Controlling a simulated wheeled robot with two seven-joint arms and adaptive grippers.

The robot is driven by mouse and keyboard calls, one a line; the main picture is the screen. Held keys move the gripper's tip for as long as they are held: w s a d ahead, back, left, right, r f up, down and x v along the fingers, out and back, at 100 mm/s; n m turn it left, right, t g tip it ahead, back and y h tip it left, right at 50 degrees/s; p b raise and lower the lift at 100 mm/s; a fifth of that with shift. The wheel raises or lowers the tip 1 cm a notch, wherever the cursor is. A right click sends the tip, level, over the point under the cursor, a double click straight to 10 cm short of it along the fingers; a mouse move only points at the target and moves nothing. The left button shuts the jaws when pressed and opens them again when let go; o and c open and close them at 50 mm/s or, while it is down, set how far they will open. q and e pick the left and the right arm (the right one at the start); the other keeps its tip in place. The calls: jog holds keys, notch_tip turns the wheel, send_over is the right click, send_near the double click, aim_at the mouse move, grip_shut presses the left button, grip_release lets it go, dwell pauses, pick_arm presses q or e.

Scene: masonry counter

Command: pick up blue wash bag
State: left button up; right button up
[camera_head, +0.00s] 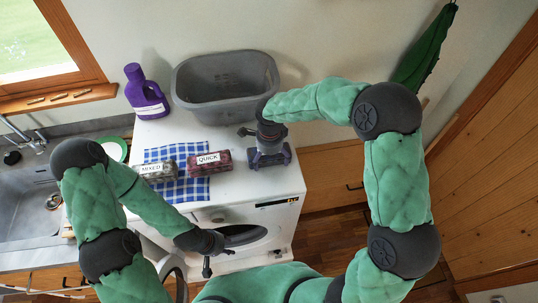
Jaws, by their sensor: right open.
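My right gripper (270,158) is open and points down over the right part of the white washing machine top (230,205). A small dark bluish-grey shape shows at its fingers; I cannot tell whether it is a blue wash bag or part of the gripper. Two labelled packs lie on a blue checked cloth (194,191) left of it: a greyish one marked MIXED (158,171) and a dark red one marked QUICK (209,163). No clearly blue bag shows. My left gripper (207,266) hangs low in front of the machine, apart from the packs; its jaws are unclear.
A grey basin (225,82) stands at the back of the machine top, with a purple bottle (146,92) left of it. A sink (25,200) is at the far left. The front right of the machine top is clear.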

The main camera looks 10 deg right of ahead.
jog(key=c, duration=1.1)
